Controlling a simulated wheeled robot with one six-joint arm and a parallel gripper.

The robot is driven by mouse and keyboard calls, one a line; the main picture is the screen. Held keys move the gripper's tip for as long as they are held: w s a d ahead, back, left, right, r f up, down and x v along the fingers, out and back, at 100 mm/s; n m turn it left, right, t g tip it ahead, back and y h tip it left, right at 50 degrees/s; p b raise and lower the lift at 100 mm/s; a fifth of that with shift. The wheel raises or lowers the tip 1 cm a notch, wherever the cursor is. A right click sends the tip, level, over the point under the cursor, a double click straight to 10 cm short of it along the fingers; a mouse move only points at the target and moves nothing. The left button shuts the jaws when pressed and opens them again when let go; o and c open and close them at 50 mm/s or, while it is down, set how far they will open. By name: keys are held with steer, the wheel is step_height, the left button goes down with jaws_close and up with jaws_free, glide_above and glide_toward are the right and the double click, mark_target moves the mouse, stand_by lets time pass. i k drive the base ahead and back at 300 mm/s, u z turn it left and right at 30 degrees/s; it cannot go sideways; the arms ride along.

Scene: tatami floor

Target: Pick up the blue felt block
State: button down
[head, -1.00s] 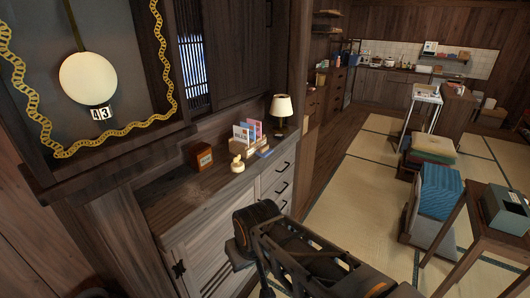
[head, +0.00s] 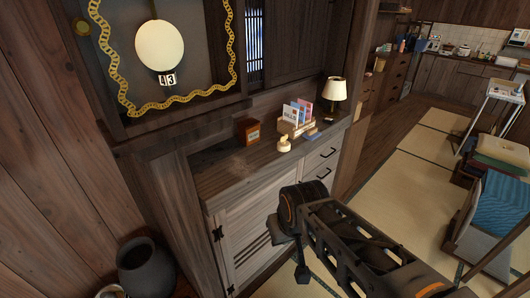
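A small flat blue piece (head: 312,135) lies on the cabinet top beside the card holder; it may be the blue felt block, but it is too small to tell. My dark arm reaches in from the lower right, in front of the cabinet and well apart from the blue piece. I cannot make out my gripper's fingers.
The wooden cabinet (head: 245,225) carries a brown box (head: 249,131), a pale figurine (head: 284,145), a card holder with cards (head: 294,113) and a lamp (head: 335,90). A dark pot (head: 146,268) stands lower left. Tatami floor (head: 400,185) is open at right, beside cushions (head: 508,198).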

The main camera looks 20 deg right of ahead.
mark_target(312, 134)
steer(key=k, duration=0.55)
steer(key=z, duration=0.75)
steer(key=i, duration=0.7)
steer(key=z, duration=0.4)
steer(key=i, duration=0.85)
steer(key=u, duration=0.35)
